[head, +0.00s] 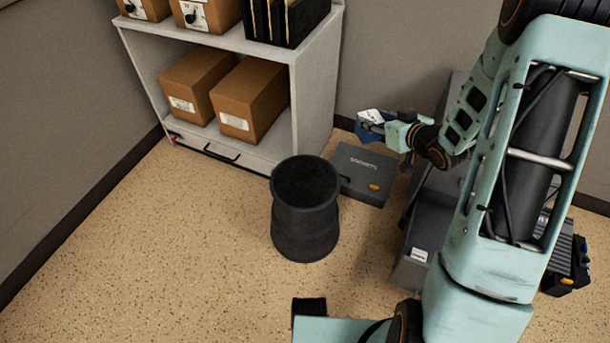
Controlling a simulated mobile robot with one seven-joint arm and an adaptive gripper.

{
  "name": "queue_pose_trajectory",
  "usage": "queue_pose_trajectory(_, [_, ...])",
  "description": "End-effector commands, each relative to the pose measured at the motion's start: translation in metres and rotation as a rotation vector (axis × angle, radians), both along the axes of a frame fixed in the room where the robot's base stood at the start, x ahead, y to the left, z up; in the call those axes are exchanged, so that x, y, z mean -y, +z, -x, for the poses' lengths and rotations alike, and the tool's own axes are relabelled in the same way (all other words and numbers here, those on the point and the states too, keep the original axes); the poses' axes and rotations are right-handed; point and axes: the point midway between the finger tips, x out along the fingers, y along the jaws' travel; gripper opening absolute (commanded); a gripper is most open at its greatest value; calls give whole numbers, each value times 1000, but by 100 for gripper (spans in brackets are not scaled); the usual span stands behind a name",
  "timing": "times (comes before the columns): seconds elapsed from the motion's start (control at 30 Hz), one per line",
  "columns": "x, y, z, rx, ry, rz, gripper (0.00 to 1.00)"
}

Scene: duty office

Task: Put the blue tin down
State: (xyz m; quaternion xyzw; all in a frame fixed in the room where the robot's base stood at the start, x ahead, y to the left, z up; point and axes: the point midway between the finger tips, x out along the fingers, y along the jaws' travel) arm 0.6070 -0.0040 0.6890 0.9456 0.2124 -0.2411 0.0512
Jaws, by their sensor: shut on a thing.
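The blue tin (367,136) is in the head view, right of the shelf and small in the picture. A pale, printed face shows at its top, and part of it is hidden by my gripper. My gripper (370,123) is shut on the tin. It appears to hold it in the air near the back wall, above or behind a flat grey case. The exact height and gap to the case cannot be told from this view.
The flat grey case (361,175) lies on the floor. A black bin (305,222) stands in front of it. A pale shelf unit (318,100) with cardboard boxes (252,98) stands at the back. A dark grey cabinet (418,232) is partly behind my arm. Floor at left is clear.

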Motion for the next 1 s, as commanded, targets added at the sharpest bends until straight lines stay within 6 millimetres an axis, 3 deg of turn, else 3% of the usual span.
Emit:
queue_pose_trajectory(0.1, [-8, -28, 19, -6, 117, -5, 15])
queue_pose_trajectory(0.3, [-36, -66, 66, -2, 322, -6, 15])
queue_pose_trajectory(0.4, [-53, -75, 94, 0, 410, -6, 15])
queue_pose_trajectory(0.53, [-67, -80, 116, 3, 472, -2, 15])
queue_pose_trajectory(0.67, [-81, -88, 116, 5, 494, 0, 15])
queue_pose_trajectory(1.0, [-147, -127, 68, 5, 495, 1, 15])
